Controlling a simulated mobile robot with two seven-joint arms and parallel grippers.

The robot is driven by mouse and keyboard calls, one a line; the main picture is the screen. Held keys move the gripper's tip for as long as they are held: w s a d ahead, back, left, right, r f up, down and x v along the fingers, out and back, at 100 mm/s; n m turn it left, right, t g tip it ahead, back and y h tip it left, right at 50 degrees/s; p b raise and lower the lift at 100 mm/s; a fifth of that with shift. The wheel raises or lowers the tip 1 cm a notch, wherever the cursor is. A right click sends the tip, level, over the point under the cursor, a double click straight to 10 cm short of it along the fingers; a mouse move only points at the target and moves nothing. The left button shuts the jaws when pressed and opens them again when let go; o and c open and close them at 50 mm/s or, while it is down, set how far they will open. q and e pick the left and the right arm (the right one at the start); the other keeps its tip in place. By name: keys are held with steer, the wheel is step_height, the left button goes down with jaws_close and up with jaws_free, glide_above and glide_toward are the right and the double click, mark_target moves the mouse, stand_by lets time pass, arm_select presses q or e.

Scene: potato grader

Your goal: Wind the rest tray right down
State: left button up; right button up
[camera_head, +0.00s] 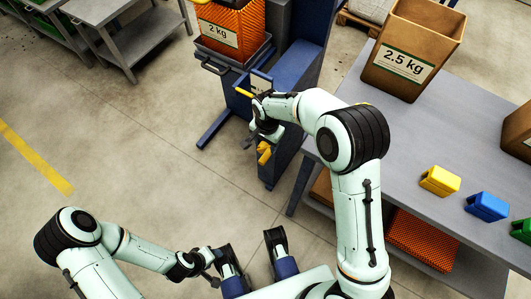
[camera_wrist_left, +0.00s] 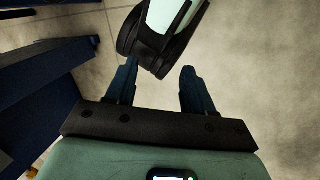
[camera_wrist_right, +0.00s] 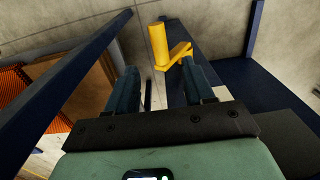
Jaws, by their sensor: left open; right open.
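The rest tray (camera_head: 222,63) is a dark grey platform on the blue stand, under an orange net bag (camera_head: 228,32) marked 2 kg. A yellow crank (camera_head: 264,154) sits low on the stand's near side; its upright grip (camera_wrist_right: 158,45) and short arm (camera_wrist_right: 180,55) show in the right wrist view. My right gripper (camera_head: 262,135) is open and empty close to the crank. In the right wrist view its fingers (camera_wrist_right: 161,68) point at the crank, with the grip beyond the fingertips. My left gripper (camera_head: 214,280) is open and empty, low over the floor; its fingers (camera_wrist_left: 160,70) show in its wrist view.
A grey table (camera_head: 340,150) stands to the right, with a cardboard box (camera_head: 414,45) marked 2.5 kg and yellow (camera_head: 440,180), blue (camera_head: 487,206) and green blocks. An orange net bag (camera_head: 422,240) lies below. The stand's blue foot (camera_head: 216,127) sticks out leftward.

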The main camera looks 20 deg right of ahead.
mark_target(266, 155)
arm_select(q)
steer(key=shift+t+y, duration=0.3)
steer(key=shift+t, duration=0.2)
steer(key=w, duration=0.1)
steer(key=w+a+f+b, duration=0.1)
steer(key=w+f, duration=0.1)
steer(key=shift+a+f+b, duration=0.25)
steer(key=shift+b, duration=0.1)
arm_select(e)
step_height(266, 155, down, 8)
steer(key=shift+f, duration=0.25)
jaws_close()
